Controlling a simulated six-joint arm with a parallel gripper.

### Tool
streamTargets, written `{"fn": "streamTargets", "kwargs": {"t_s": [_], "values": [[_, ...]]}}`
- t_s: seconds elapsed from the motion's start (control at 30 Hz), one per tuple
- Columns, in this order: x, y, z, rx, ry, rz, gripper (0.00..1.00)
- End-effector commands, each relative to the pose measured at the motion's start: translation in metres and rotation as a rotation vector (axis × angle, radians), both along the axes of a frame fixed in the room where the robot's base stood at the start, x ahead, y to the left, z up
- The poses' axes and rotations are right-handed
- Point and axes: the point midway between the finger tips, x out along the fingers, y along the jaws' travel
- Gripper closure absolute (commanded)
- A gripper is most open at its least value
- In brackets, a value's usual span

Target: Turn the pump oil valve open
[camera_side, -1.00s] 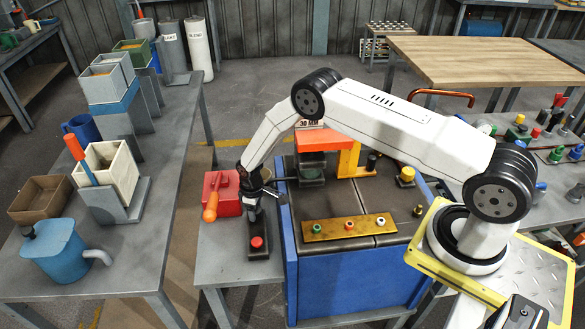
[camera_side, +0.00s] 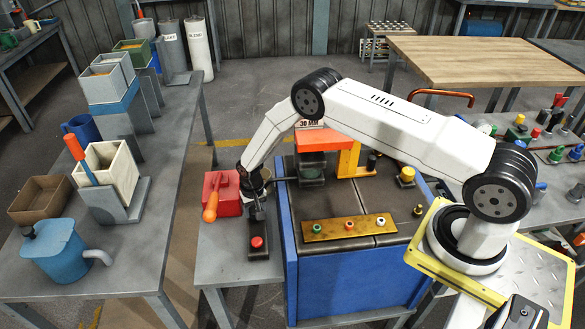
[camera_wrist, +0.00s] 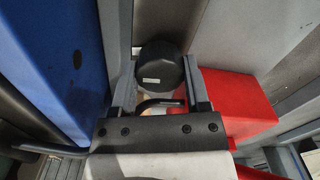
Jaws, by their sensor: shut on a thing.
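My gripper (camera_side: 257,205) points down over the back end of a dark base plate with a red button (camera_side: 257,242) at its front. In the wrist view the two grey fingers of my gripper (camera_wrist: 160,92) stand on either side of a black round-topped valve knob (camera_wrist: 160,66) with a small white label. The gripper is shut on this knob. In the side view the gripper hides most of the knob, so its turn angle cannot be told.
A red can (camera_side: 228,200) with an orange handle stands close left of my gripper. A blue cabinet (camera_side: 350,285) with a panel of small knobs (camera_side: 330,230) stands close on the right. The grey stand (camera_side: 220,260) has bare room at its front left.

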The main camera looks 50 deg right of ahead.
Motion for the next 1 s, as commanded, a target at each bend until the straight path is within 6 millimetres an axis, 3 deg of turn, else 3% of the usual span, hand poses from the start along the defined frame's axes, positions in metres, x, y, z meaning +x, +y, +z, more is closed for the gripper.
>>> {"fn": "streamTargets", "kwargs": {"t_s": [0.27,0.7,0.73,0.8,0.83,1.0], "values": [[-0.0018,0.0000,-0.0009,0.001,0.005,-0.096,0.99],[-0.0020,0.0002,-0.0010,0.001,0.006,-0.110,0.99],[-0.0021,0.0003,-0.0011,0.001,0.006,-0.110,0.33],[-0.0019,0.0003,-0.0010,0.001,0.005,-0.109,0.11],[-0.0017,0.0003,-0.0009,0.001,0.005,-0.109,0.04],[-0.0010,0.0003,-0.0005,0.001,0.003,-0.107,0.04]]}}
